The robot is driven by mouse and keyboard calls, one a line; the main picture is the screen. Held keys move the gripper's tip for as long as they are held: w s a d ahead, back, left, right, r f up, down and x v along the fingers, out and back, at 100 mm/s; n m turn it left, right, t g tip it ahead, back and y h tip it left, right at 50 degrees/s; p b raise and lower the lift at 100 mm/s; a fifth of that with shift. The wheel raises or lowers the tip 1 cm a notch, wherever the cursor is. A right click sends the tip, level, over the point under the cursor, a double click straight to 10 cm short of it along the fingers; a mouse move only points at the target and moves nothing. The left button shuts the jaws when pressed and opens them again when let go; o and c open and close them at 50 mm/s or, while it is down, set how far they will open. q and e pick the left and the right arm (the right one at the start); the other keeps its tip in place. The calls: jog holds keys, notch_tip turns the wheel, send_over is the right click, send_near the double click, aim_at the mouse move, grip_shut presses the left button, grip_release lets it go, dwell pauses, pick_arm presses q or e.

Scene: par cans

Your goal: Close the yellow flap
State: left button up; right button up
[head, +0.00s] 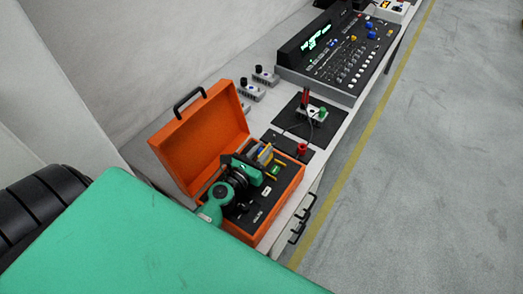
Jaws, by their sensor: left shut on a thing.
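An orange case (283,203) stands open on the bench, its lid tilted back and a dark panel inside. A small yellow flap (265,154) stands raised by a grey-blue part at the back of the panel. My left gripper (256,164), green and black, reaches into the case from the lower left. Its jaws are closed at the yellow flap. The gripper hides part of the panel and the flap's lower edge, so the exact contact is hard to see. My right gripper is not in view.
The orange lid (200,140) rises left of my gripper. Behind the case are a black mat (300,133) with small connectors, grey boxes (264,76) and a mixing console (335,60). The grey floor (430,170) to the right is clear.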

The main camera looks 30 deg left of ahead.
pick_arm(q)
jog(key=m, duration=0.1)
jog(key=d+m, duration=0.2)
jog(key=m, duration=0.1)
jog(key=shift+s+r, duration=0.1)
jog(key=shift+r, duration=0.15)
jog(key=shift+d+m, duration=0.35)
jog(key=shift+m, duration=0.35)
jog(key=shift+d+m, duration=0.3)
jog(key=shift+m, duration=0.4)
jog(key=o, duration=0.8)
jog(key=shift+f, duration=0.1)
jog(key=shift+s, duration=0.2)
